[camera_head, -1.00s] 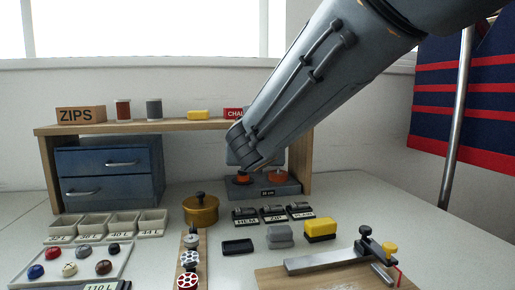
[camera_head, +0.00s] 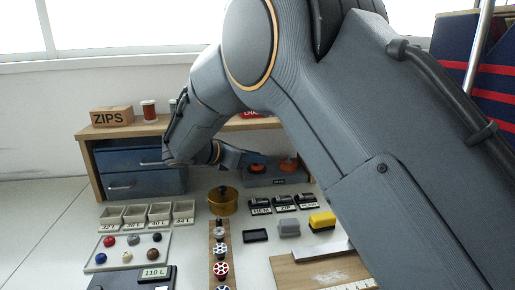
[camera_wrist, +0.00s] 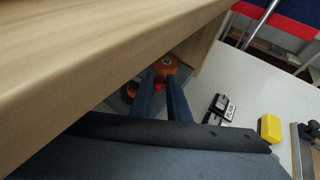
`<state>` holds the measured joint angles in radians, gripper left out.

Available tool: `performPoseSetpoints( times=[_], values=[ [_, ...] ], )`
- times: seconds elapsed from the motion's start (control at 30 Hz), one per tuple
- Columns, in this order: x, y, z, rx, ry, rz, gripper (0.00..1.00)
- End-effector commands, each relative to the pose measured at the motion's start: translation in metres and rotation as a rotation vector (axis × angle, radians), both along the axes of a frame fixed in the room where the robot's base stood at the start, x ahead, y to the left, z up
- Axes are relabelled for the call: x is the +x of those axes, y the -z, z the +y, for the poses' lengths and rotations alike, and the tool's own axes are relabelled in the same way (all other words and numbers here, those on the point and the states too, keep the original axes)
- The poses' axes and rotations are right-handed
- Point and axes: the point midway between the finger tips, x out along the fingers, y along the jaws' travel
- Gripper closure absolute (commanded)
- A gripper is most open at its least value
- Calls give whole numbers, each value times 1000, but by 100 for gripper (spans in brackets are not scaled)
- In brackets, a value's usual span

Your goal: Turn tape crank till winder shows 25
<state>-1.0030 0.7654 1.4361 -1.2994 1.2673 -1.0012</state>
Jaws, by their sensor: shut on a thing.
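The tape winder (camera_head: 293,179) has a grey base with two orange round parts and stands under the wooden shelf. Its small front label is too small to read. My gripper (camera_head: 248,158) reaches in from the left under the shelf. In the wrist view its two dark blue fingers (camera_wrist: 160,78) are shut around a small red-orange crank knob (camera_wrist: 158,84). A round orange part (camera_wrist: 167,63) with a grey centre shows just beyond the fingertips. Another orange part (camera_wrist: 131,90) is partly hidden behind the left finger.
The wooden shelf (camera_head: 165,128) lies close over my gripper and fills the wrist view's upper left. A blue drawer unit (camera_head: 130,160) stands left. A brass tin (camera_head: 223,208), labelled blocks (camera_head: 284,203) and a yellow-topped block (camera_head: 321,221) stand in front of the winder.

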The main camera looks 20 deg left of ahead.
Motion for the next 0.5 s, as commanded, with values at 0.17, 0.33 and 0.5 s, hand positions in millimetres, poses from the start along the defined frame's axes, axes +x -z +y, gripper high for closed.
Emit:
performPoseSetpoints(
  times=[0.17,0.33,0.5],
  values=[
    [0,-4,5,2,73,-6,100],
    [-1,-3,7,2,112,-4,100],
    [-1,-3,7,2,125,-4,100]
  ],
)
